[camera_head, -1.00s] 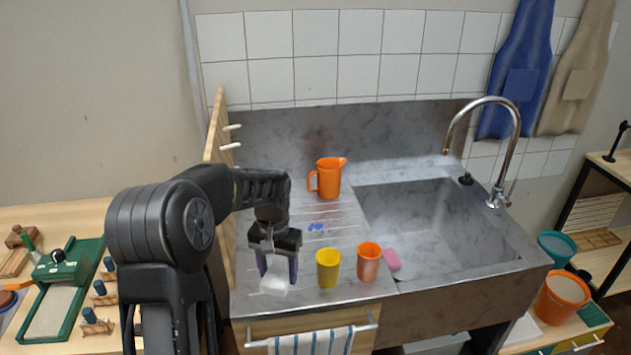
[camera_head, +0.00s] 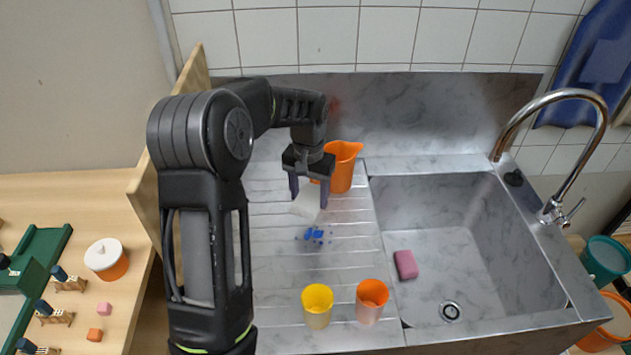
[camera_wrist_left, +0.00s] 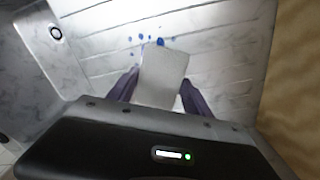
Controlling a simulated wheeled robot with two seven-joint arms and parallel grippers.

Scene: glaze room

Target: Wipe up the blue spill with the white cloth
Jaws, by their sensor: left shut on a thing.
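The white cloth (camera_head: 306,203) is held between the fingers of my left gripper (camera_head: 308,196), above the ribbed drainboard. In the left wrist view the cloth (camera_wrist_left: 161,77) is a pale flat rectangle between the two dark fingers (camera_wrist_left: 158,92). The blue spill (camera_head: 314,235) is a cluster of small blue blots on the drainboard, just in front of the cloth. The spill also shows in the left wrist view (camera_wrist_left: 160,42), partly hidden behind the cloth's far edge. I cannot tell whether the cloth touches the drainboard. My right gripper is not in view.
An orange pitcher (camera_head: 343,167) stands right behind my left gripper. A yellow cup (camera_head: 317,308) and an orange cup (camera_head: 370,302) stand at the drainboard's front. The sink (camera_head: 450,225) with a pink sponge (camera_head: 406,264) lies to the right. A wooden board (camera_head: 150,185) stands along the left side.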

